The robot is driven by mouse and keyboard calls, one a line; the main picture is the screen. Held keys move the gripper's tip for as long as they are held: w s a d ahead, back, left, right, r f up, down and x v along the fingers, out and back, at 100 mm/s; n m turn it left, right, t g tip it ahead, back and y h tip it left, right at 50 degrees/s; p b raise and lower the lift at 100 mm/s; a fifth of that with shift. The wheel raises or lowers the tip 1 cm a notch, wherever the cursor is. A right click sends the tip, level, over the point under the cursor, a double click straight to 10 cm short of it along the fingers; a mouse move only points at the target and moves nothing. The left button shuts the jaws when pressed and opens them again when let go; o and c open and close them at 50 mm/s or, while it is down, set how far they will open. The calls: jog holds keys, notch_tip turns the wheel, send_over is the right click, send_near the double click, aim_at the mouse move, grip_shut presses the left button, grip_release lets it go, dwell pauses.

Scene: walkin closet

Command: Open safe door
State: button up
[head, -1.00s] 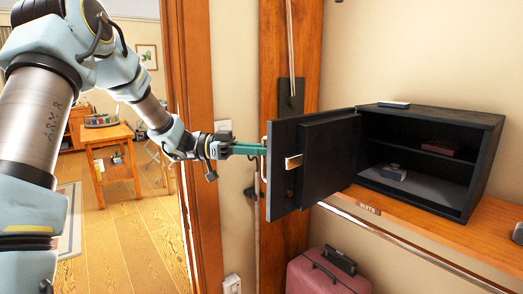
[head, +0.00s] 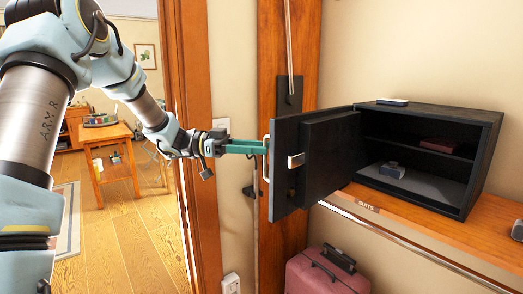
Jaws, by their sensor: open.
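The black safe (head: 432,116) stands on a wooden shelf at the right of the head view. Its door (head: 288,170) is swung wide open to the left, so the inside shows. A light handle (head: 265,158) is on the outer face of the door, and a metal latch (head: 296,160) is on its inner side. My gripper (head: 258,147), with green fingers, is at the door's outer edge beside the handle. The fingers look apart, but the door edge partly hides their tips, so I cannot tell whether they touch the handle.
The wooden shelf (head: 440,220) runs below the safe. A pink suitcase (head: 325,275) stands under it. A doorway with open floor (head: 135,240) is at left.

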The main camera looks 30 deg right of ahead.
jog(key=b+v, duration=0.3)
jog(key=v, duration=0.6)
jog(key=shift+w+a, duration=0.2)
jog(key=shift+a, duration=0.1)
